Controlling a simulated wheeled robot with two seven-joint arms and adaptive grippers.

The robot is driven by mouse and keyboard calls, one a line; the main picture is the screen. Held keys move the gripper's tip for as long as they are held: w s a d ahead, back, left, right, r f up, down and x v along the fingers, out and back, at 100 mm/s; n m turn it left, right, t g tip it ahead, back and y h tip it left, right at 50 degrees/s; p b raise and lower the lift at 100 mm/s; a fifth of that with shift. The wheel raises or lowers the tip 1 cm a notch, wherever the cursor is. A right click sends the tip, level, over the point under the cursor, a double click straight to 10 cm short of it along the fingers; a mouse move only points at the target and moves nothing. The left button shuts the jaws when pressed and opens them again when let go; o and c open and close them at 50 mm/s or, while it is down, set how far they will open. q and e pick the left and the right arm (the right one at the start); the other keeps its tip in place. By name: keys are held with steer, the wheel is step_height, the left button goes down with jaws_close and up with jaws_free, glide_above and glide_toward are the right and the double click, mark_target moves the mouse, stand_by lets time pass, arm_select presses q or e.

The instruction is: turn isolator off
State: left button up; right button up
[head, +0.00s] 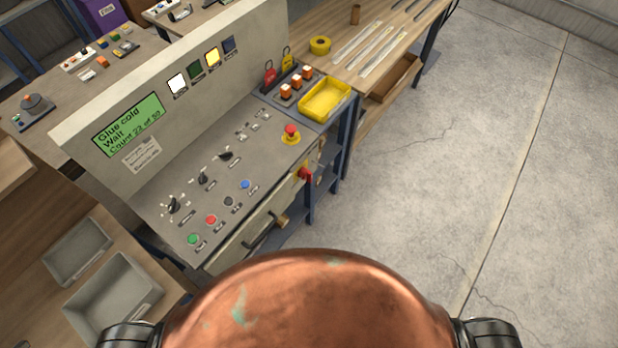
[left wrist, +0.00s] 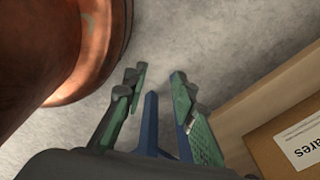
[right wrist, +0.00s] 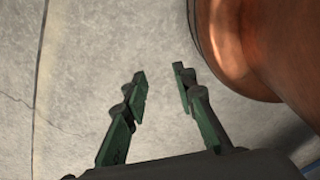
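A red rotary handle on a yellow plate, which looks like the isolator (head: 304,173), is on the front face of the control console (head: 215,215), near its right end. Its exact switch position is too small to tell. My left gripper (left wrist: 158,75) is open and empty in the left wrist view, above the grey floor beside a cardboard box. My right gripper (right wrist: 158,72) is open and empty in the right wrist view, above bare floor. Neither gripper shows in the head view, and neither is near the red handle.
A red emergency stop button (head: 291,132) on a yellow base sits above the handle. The console has a green display (head: 129,124), knobs and coloured buttons. A drawer-like handle (head: 259,238) juts from its front. A yellow tray (head: 325,99) stands beyond. The floor on the right is clear.

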steer(key=shift+s, duration=0.3)
